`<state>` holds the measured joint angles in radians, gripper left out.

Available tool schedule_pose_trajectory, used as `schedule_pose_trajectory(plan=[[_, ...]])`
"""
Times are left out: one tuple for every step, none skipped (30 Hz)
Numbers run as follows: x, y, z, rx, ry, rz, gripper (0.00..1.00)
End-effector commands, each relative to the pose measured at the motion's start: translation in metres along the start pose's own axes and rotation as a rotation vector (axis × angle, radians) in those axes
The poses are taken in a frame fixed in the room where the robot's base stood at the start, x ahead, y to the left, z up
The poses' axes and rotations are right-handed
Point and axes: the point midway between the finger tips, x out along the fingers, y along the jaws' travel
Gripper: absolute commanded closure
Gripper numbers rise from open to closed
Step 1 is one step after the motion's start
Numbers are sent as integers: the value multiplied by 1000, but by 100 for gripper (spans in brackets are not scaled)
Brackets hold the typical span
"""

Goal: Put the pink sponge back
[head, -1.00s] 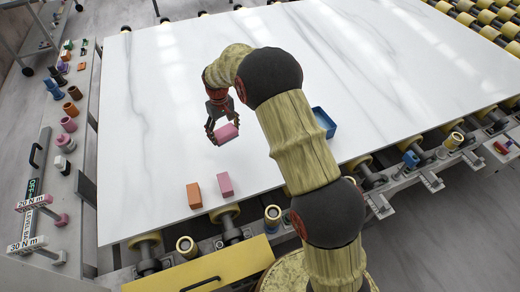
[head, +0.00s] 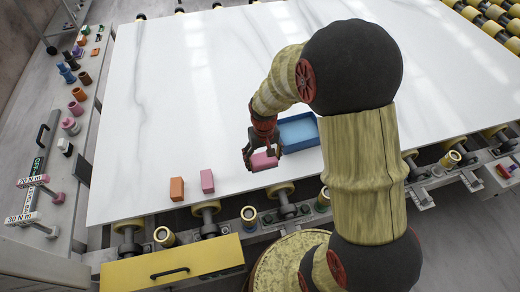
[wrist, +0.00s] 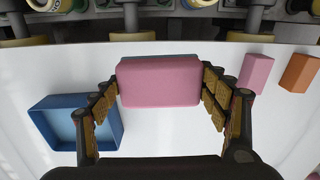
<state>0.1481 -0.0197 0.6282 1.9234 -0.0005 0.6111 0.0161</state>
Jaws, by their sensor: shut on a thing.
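The pink sponge (head: 264,161) is held between the fingers of my gripper (head: 262,152), near the slab's front edge. In the wrist view the sponge (wrist: 159,81) fills the space between the two fingers, and my gripper (wrist: 160,95) is shut on it. A blue open tray (head: 303,146) lies on the white slab just right of my gripper in the head view. In the wrist view the tray (wrist: 40,122) is at the left, apart from the sponge, and its visible floor looks empty. Part of the tray is hidden behind my arm in the head view.
A pink block (head: 207,181) and an orange block (head: 177,189) stand on the white slab (head: 190,90) to the left, near its front edge. Rollers and a yellow drawer (head: 175,265) lie below that edge. A side bench holds several small parts. The slab's far area is clear.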

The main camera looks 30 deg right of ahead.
Motion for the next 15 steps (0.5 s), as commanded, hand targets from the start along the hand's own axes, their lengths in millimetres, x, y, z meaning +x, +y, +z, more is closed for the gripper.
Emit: schedule_pose_trajectory(plan=[[2, 0, -3, 18, 1, 0, 49], [3, 0, -7, 26, 2, 0, 49], [5, 1, -11, 33, 0, 0, 49], [6, 2, -15, 36, 1, 0, 49], [8, 3, -20, 38, 1, 0, 49], [12, 5, -26, 40, 0, 0, 49], [15, 7, -33, 40, 1, 0, 49], [18, 8, -39, 40, 0, 0, 49], [22, 10, -48, 40, 0, 0, 49], [25, 12, -55, 39, 1, 0, 49], [28, 13, -61, 38, 0, 0, 49], [32, 16, -70, 38, 0, 0, 49], [36, 17, -76, 38, -1, 0, 49], [38, 19, -82, 38, 0, 0, 49], [42, 21, -91, 39, 0, 0, 49]])
